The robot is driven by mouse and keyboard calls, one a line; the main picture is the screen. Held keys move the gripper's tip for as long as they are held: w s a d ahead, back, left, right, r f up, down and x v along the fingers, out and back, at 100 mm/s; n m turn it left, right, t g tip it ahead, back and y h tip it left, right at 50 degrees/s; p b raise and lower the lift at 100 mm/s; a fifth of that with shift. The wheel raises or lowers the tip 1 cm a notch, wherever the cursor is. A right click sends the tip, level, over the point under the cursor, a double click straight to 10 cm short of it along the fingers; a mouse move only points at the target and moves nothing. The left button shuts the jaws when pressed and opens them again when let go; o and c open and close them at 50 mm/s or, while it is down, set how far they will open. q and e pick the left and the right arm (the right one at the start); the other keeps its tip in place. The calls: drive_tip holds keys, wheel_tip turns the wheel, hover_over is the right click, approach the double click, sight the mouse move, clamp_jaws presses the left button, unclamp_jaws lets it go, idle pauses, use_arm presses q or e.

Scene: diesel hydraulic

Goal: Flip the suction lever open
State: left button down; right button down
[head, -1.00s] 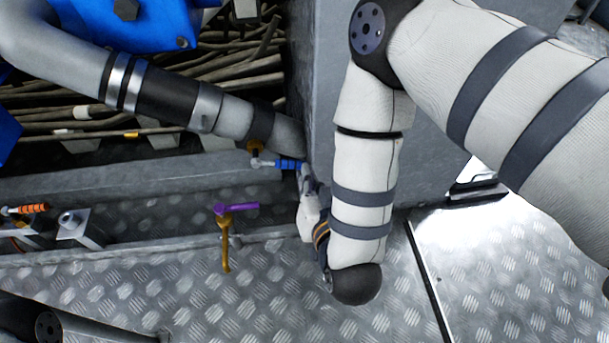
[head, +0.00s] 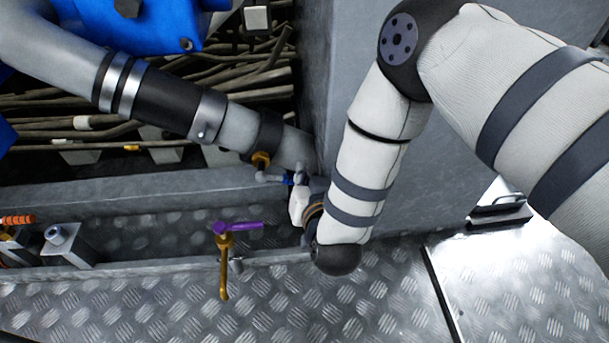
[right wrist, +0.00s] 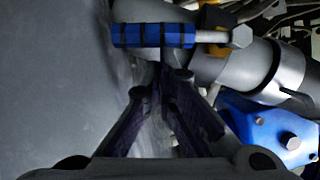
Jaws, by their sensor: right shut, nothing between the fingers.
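Three levers are in view, and I cannot tell which is the suction one. A blue-handled lever (head: 286,181) sits on a brass fitting at the end of the grey pipe. A purple lever (head: 240,226) tops a brass valve lower down, and an orange handle (head: 17,220) is at the far left. My right gripper (head: 298,178) is at the blue handle and partly covers it. In the right wrist view, the blue ribbed handle (right wrist: 153,35) lies crosswise just beyond the fingertips (right wrist: 174,78). The fingers are together and empty; contact is unclear. My left gripper is out of view.
A grey wall (head: 350,90) stands close beside the gripper. The thick grey pipe (head: 238,128) runs above the blue lever. Below is a checker-plate floor (head: 150,310), mostly clear. A blue machine housing (head: 140,25) is at upper left.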

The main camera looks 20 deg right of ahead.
wheel_tip(320, 180, down, 2)
drive_tip(key=shift+d+f+m+t+y+p, duration=0.15)
drive_tip(key=shift+m+t+y+p, duration=0.4)
drive_tip(key=shift+m, duration=0.55)
drive_tip(key=shift+f+m+y, duration=0.25)
drive_tip(key=shift+f+m, duration=0.05)
drive_tip(key=shift+r, duration=0.1)
